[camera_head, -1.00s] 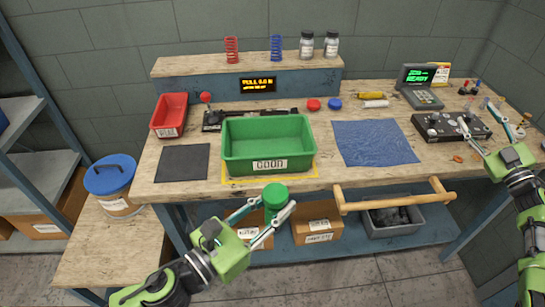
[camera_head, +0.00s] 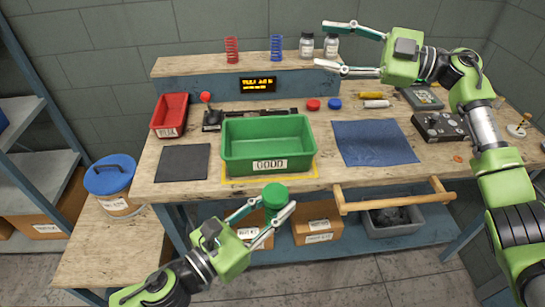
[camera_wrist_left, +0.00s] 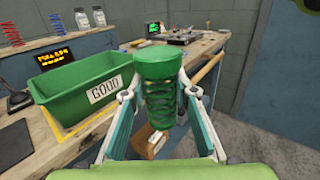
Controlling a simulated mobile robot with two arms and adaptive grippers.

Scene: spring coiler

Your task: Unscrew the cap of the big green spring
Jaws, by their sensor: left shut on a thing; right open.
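The big green spring (camera_wrist_left: 161,98) is upright between the fingers of my left gripper (camera_wrist_left: 162,105), with its green cap (camera_wrist_left: 155,62) on top. In the head view the cap (camera_head: 275,191) shows, with the left gripper (camera_head: 268,214) shut around the spring in front of the bench. Much of the spring's body is hidden by the fingers there. My right gripper (camera_head: 335,47) is open and empty. It points left at the back of the bench, near the shelf with the two jars (camera_head: 331,45), and its fingers are well apart.
A green bin marked GOOD (camera_head: 268,165) stands at the bench front, behind the held spring. A blue cloth (camera_head: 375,143) lies to its right and a dark mat (camera_head: 183,163) to its left. Red (camera_head: 231,50) and blue (camera_head: 276,47) springs stand on the shelf. A wooden rail (camera_head: 393,200) juts from the front.

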